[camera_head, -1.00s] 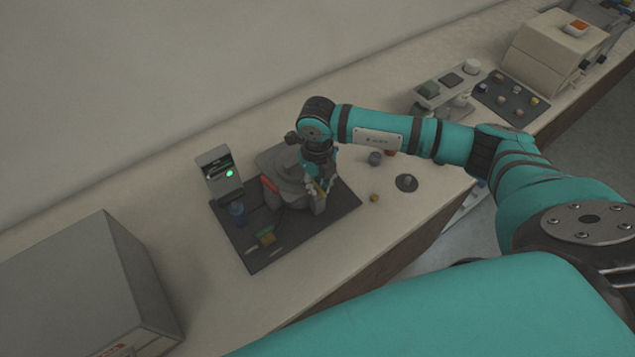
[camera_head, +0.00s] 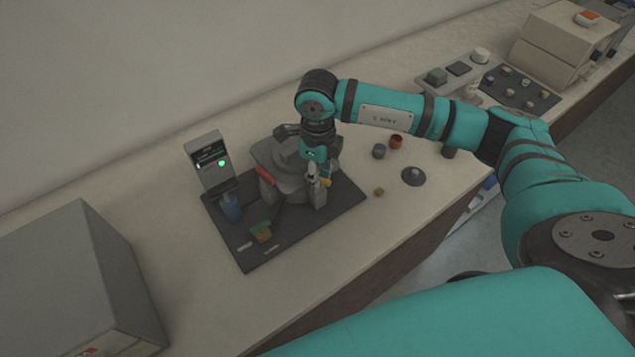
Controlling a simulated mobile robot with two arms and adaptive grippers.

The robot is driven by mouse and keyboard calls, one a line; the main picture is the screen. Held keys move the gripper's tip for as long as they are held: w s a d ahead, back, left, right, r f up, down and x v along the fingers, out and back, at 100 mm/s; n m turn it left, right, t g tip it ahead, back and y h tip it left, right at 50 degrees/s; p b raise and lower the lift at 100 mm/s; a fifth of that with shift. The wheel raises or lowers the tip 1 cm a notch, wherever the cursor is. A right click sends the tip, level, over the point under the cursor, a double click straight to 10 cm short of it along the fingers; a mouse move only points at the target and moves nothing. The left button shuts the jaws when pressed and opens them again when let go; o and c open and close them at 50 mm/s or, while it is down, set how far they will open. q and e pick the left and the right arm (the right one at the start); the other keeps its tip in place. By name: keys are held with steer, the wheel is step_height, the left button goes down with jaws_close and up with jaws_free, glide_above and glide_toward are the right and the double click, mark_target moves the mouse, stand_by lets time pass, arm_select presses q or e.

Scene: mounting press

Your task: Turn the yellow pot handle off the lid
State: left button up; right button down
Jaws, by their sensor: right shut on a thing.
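The grey mounting press (camera_head: 268,162) stands on a dark mat, with a red part on its near left side. My right gripper (camera_head: 318,188) points down at the front right of the press and is shut on the yellow pot handle (camera_head: 327,182). Only a small bit of yellow shows beside the fingers; the gripper hides the rest. The lid under it is mostly hidden, and I cannot tell how far the handle is turned. My left gripper is not in view.
Small pots and a round dark lid-like piece (camera_head: 413,176) lie to the right. A large grey box (camera_head: 75,270) stands at left.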

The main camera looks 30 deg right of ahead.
steer(key=n+b, duration=0.8)
steer(key=b, duration=0.2)
steer(key=shift+f, duration=0.2)
steer(key=shift+r+n+b, duration=0.25)
steer(key=shift+n+b, duration=1.4)
steer(key=shift+n, duration=0.15)
steer(key=c, duration=1.4)
jaws_free()
steer(key=shift+o, duration=0.2)
steer(key=shift+r, duration=0.1)
step_height(320, 180, up, 12)
